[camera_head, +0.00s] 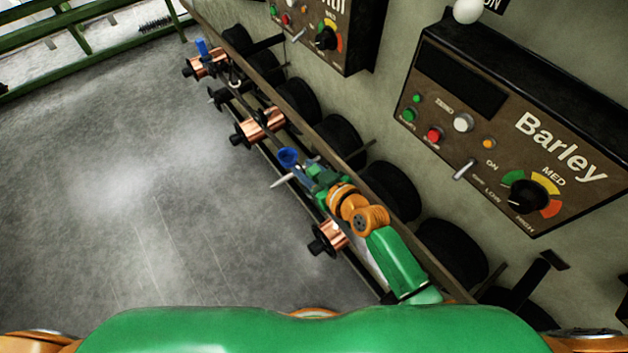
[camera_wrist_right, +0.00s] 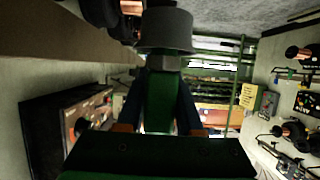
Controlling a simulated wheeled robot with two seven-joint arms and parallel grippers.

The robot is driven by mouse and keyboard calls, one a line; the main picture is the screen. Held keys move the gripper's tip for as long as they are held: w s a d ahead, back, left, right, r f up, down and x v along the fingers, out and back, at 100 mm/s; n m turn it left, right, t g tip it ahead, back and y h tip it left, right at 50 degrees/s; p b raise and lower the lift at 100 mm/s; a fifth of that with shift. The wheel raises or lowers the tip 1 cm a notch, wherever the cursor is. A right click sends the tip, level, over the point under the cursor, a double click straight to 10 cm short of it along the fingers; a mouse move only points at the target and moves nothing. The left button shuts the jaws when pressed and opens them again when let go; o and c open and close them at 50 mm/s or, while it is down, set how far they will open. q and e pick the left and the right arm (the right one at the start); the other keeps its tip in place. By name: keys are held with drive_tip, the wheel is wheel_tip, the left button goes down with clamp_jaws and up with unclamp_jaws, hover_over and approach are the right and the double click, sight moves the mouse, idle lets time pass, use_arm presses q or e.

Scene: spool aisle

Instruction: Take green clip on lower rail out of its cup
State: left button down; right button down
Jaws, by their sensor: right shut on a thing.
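My right gripper (camera_head: 308,171) is at the rail beside the wall, at the end of my green and orange arm. In the right wrist view its two dark fingers (camera_wrist_right: 161,115) are shut on the green clip (camera_wrist_right: 160,98), which stands between them. A grey round cup-like piece (camera_wrist_right: 166,30) shows just beyond the clip; I cannot tell whether the clip is still inside it. In the head view the clip is small and hard to separate from the green gripper parts. My left gripper is out of view.
A blue cup-shaped piece (camera_head: 288,156) is close to the gripper. Copper spools (camera_head: 262,124) and black discs (camera_head: 338,140) line the rails. A control box marked Barley (camera_head: 510,120) hangs on the wall at right. The grey floor (camera_head: 130,190) at left is clear.

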wheel_tip(320, 180, up, 4)
drive_tip(key=shift+s+r+p, duration=0.1)
drive_tip(key=shift+s+p, duration=0.05)
drive_tip(key=shift+p, duration=1.1)
drive_tip(key=s+r+p, duration=0.3)
drive_tip(key=s+r, duration=0.5)
drive_tip(key=s, duration=0.5)
drive_tip(key=shift+s+a+r+p, duration=0.2)
drive_tip(key=shift+s+r+p, duration=0.15)
drive_tip(key=shift+s+r, duration=0.05)
